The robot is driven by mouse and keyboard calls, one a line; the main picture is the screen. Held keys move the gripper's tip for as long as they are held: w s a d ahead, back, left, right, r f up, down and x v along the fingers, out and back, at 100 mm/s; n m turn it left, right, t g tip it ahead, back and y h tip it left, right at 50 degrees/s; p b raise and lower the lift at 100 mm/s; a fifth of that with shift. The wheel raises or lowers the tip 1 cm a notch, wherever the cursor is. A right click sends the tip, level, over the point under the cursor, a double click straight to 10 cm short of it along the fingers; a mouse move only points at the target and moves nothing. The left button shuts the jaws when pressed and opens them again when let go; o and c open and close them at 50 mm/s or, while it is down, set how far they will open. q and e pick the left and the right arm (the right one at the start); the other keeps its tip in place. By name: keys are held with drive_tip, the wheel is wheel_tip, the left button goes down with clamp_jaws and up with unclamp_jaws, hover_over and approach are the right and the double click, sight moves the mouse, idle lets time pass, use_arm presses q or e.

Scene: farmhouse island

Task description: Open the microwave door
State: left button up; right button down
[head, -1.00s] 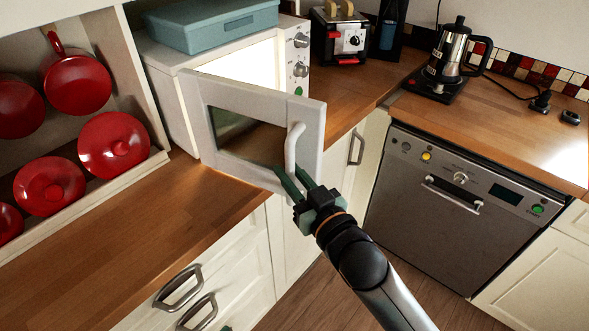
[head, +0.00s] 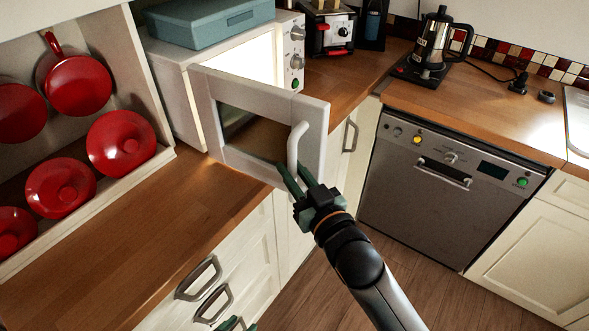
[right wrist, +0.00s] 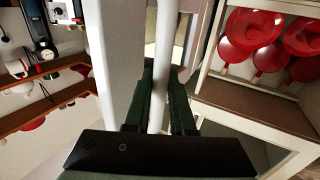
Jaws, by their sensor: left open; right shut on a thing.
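The white microwave (head: 172,92) stands on the wooden counter, its lit inside showing. Its door (head: 203,105) is partly open, swung out from its left side. The curved white door handle (head: 293,150) is near the door's free edge. My right gripper (head: 290,180) is shut on the lower part of this handle. In the right wrist view the handle (right wrist: 166,60) runs between the green fingers of the right gripper (right wrist: 160,100). My left gripper (head: 236,325) is open, with only its green tips showing at the bottom edge of the head view, below the drawers and away from the microwave.
A blue-grey box (head: 208,22) lies on the microwave. A toaster (head: 330,32) stands to its right, and a kettle (head: 434,42) is farther right. Red pans (head: 122,142) fill the left shelf. Drawer handles (head: 197,279) stick out below the counter. The front-left counter (head: 150,235) is clear.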

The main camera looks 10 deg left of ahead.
idle(0.4)
drive_tip(key=c, duration=0.8)
unclamp_jaws()
drive_tip(key=shift+o, duration=0.2)
use_arm(q)
drive_tip(key=shift+s, duration=0.1)
